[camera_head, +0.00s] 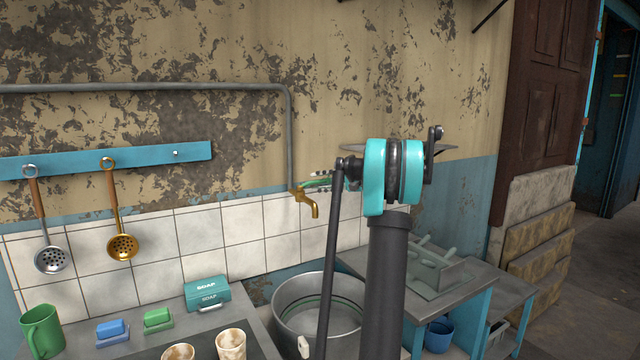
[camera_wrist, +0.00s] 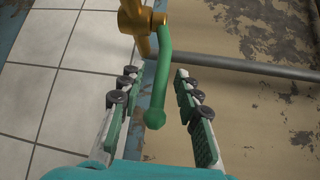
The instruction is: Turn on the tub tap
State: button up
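The tub tap (camera_head: 312,203) is a brass spout on the tiled wall, at the lower end of a grey pipe. Its brass body (camera_wrist: 140,18) is at the top of the wrist view, with a green lever handle (camera_wrist: 163,70) hanging down from it in the picture. My gripper (camera_wrist: 154,74) is open, with one finger on each side of the lever. Gaps show between the lever and both fingers. In the head view, my gripper (camera_head: 320,180) is at the tap, partly hidden by my arm. The round metal tub (camera_head: 290,293) stands below the tap, partly hidden by my arm.
Ladles (camera_head: 122,247) hang from a blue rail. A dish rack (camera_head: 440,272) stands right of the tub.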

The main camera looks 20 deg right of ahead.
jog(key=shift+c, duration=0.6)
grip_shut()
jog(key=shift+s, duration=0.1)
jog(key=shift+s+m+t+h, duration=0.65)
jog(key=shift+m+t+h, duration=0.2)
jog(key=shift+m+t, duration=0.1)
jog(key=shift+s+m+t+h, duration=0.6)
jog(key=shift+m+t+h, duration=0.25)
jog(key=shift+t, duration=0.1)
jog(key=shift+s+a+m+t+h, duration=0.2)
jog(key=shift+s+m+t+h, duration=0.35)
jog(key=shift+m+h, duration=0.5)
jog(key=shift+s+a+m+t+h, duration=0.2)
jog(key=shift+s+m+t+h, duration=0.45)
jog(key=shift+h, duration=0.65)
jog(key=shift+s+a+m+t+h, duration=0.2)
jog(key=shift+s+m+t+h, duration=0.25)
jog(key=shift+m+h, duration=0.65)
jog(key=shift+o, duration=0.6)
grip_release()
